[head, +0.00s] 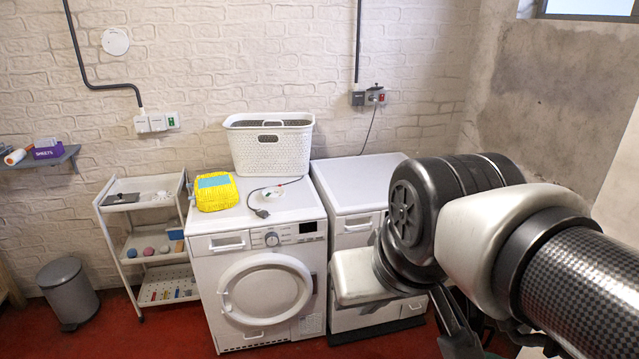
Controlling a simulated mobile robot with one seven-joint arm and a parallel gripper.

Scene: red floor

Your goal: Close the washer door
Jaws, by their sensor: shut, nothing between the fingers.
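The white washer (226,245) stands against the brick wall, left of the middle in the head view. Its round white door (266,288) lies close against the front. I cannot tell whether it is latched or slightly ajar. My gripper (458,335) shows only in part, as dark fingers low in the view beneath my arm. It is shut and empty, to the right of the washer and apart from its door.
A second white appliance (355,172) stands right of the washer, its front mostly hidden by my arm. A basket (272,150) and a yellow pack (214,192) sit on the washer. A cart (118,230) and a bin (70,290) stand left. Red floor before the washer is clear.

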